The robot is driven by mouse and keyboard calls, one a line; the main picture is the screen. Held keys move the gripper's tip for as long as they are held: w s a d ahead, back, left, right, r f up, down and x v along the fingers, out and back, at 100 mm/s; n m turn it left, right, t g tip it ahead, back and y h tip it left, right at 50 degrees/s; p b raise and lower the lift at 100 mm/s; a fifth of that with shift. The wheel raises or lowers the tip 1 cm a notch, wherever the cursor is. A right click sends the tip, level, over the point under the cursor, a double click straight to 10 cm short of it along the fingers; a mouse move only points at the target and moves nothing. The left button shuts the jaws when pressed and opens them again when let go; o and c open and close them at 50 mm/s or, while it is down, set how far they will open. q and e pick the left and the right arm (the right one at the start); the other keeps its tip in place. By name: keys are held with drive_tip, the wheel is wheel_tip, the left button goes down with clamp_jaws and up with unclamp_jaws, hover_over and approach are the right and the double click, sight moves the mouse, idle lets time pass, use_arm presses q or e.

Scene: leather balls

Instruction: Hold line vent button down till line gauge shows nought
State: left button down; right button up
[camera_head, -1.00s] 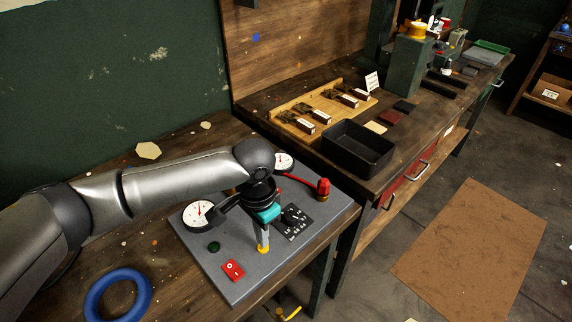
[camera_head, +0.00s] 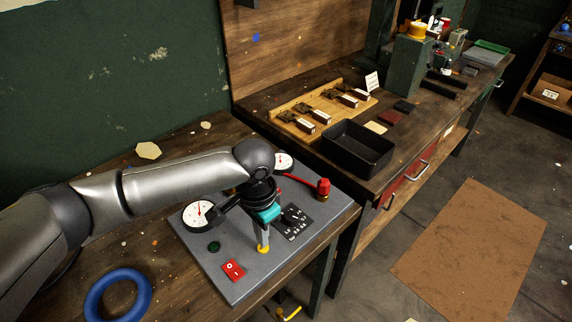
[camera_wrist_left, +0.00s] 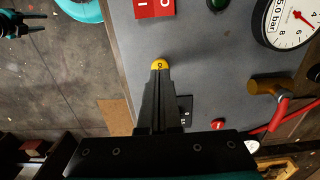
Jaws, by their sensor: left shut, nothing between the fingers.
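My left gripper (camera_head: 263,245) points down at the grey panel (camera_head: 235,287), its fingers shut with nothing between them. The tips are at the yellow button (camera_head: 264,250), also seen just past the fingertips in the left wrist view (camera_wrist_left: 160,64). They look in contact, but I cannot tell how far the button is pressed. A large white gauge (camera_head: 198,214) stands left of the gripper; its red needle and "5.0 bar" marking show in the wrist view (camera_wrist_left: 292,22). A second gauge (camera_head: 283,161) is at the panel's back, partly behind my arm. Its reading is too small to tell.
The panel also bears a red rocker switch (camera_head: 233,269), a green button (camera_head: 214,247), a black dial plate (camera_head: 294,221) and a red valve cap (camera_head: 323,188). A blue ring (camera_head: 91,303) lies at front left. A dark two-pronged part, perhaps my right gripper, shows at the wrist view's upper left.

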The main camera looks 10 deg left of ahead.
use_arm(q)
drive_tip(key=shift+f, duration=0.45)
drive_tip(key=shift+f+b, duration=0.3)
drive_tip(key=shift+f, duration=0.3)
idle(2.7)
wheel_tip(320, 180, up, 6)
drive_tip(key=p, duration=0.8)
drive_tip(key=shift+r+p, duration=0.15)
drive_tip(key=shift+p, duration=0.25)
idle(0.8)
